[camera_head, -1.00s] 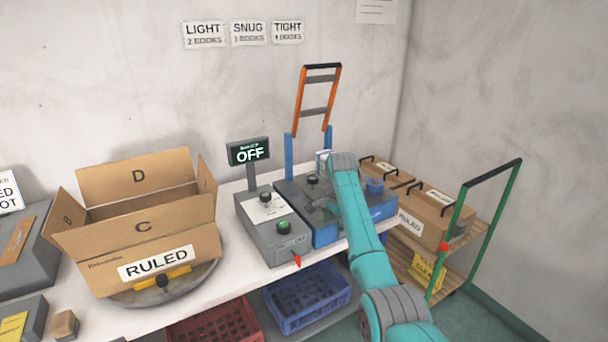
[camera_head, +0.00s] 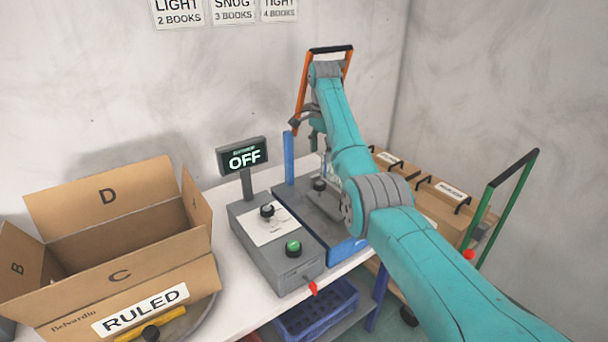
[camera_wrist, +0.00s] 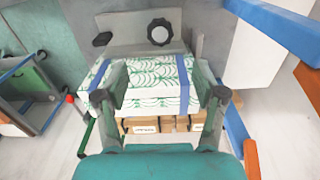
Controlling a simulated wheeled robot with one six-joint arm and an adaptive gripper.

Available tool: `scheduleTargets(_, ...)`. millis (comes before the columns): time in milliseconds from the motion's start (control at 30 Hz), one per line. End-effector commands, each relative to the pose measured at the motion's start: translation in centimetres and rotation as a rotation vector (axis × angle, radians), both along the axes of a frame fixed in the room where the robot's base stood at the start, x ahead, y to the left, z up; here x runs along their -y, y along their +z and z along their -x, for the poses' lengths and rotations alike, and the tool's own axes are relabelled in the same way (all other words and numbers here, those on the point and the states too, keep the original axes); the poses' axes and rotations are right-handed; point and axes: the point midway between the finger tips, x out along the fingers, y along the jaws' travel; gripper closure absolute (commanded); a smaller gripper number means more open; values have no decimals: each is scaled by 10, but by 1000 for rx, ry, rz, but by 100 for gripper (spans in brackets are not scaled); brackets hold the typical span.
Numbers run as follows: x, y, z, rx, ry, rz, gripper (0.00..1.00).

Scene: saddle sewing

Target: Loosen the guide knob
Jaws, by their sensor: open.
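A round black knob (camera_wrist: 159,32) stands on a grey plate in the wrist view, beyond my fingertips. A black knob (camera_head: 319,184) also shows on the blue-sided machine (camera_head: 345,250) in the head view; the arm hides part of that machine. I cannot tell for sure which knob is the guide knob. My gripper (camera_wrist: 163,95) is open, with its two dark fingers apart and nothing visibly held. In the head view my gripper (camera_head: 306,130) is raised near the orange frame, above the machine. A white, green-patterned stack (camera_wrist: 140,98) with blue bands shows behind the fingers.
A grey control box (camera_head: 275,250) has a black dial, a green button and a red lever; its display (camera_head: 243,157) reads OFF. An open RULED carton (camera_head: 115,265) stands left. The orange frame (camera_head: 302,95) rises behind the machine. A green-railed cart (camera_head: 505,200) stands right.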

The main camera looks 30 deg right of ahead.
Motion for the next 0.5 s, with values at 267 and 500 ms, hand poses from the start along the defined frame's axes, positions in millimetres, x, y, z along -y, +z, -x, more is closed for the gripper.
scheduleTargets(267, 0, -31, 1, -5, -1, -2, 30)
scheduleTargets(500, 0, -74, 1, -4, -1, -2, 30)
